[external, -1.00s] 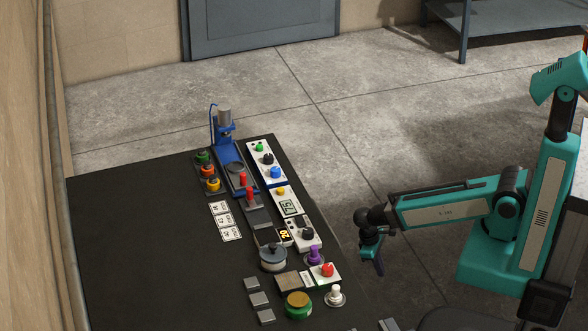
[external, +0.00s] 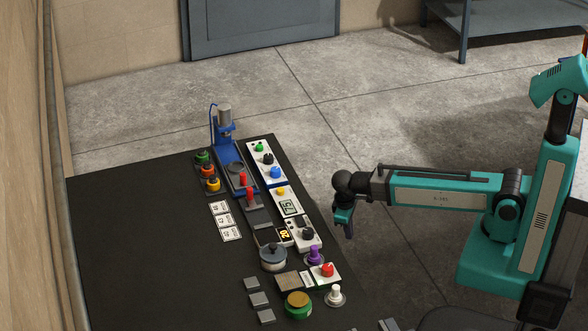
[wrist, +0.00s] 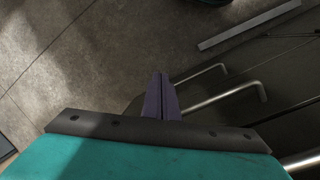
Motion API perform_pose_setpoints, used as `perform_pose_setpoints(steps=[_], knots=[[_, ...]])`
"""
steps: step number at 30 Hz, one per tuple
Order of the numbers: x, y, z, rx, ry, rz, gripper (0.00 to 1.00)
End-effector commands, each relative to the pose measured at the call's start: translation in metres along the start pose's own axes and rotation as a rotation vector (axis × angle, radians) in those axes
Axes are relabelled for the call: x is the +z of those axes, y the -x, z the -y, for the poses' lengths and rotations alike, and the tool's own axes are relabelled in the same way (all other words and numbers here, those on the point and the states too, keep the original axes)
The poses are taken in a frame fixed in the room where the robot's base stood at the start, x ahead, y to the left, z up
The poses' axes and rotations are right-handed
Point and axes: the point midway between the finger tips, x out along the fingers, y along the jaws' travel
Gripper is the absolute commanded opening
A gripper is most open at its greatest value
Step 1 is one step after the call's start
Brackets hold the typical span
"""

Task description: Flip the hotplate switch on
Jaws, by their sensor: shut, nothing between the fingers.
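A white control box (external: 312,246) with a black knob (external: 307,234) stands on the bench's right side, beside a dark plate and a small display (external: 284,234) reading 20. I take this to be the hotplate unit; its switch is too small to make out. My gripper (external: 349,233) is off the bench's right edge, to the right of that box, pointing down. In the wrist view its fingers (wrist: 162,83) are together and empty, over the floor near metal handles (wrist: 235,100). The hotplate does not show in the wrist view.
A purple knob (external: 315,254), a red button (external: 327,270) and a white knob (external: 335,296) stand near the bench's right edge. A grey lidded pot (external: 272,258) sits left of them. A blue press (external: 227,145) stands at the back. The bench's left part is clear.

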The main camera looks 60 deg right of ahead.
Motion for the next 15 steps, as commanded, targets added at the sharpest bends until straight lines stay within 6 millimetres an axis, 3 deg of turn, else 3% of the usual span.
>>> perform_pose_setpoints(steps=[15], knots=[[-0.035,0.082,-0.011,0.038,0.000,-0.103,0.00]])
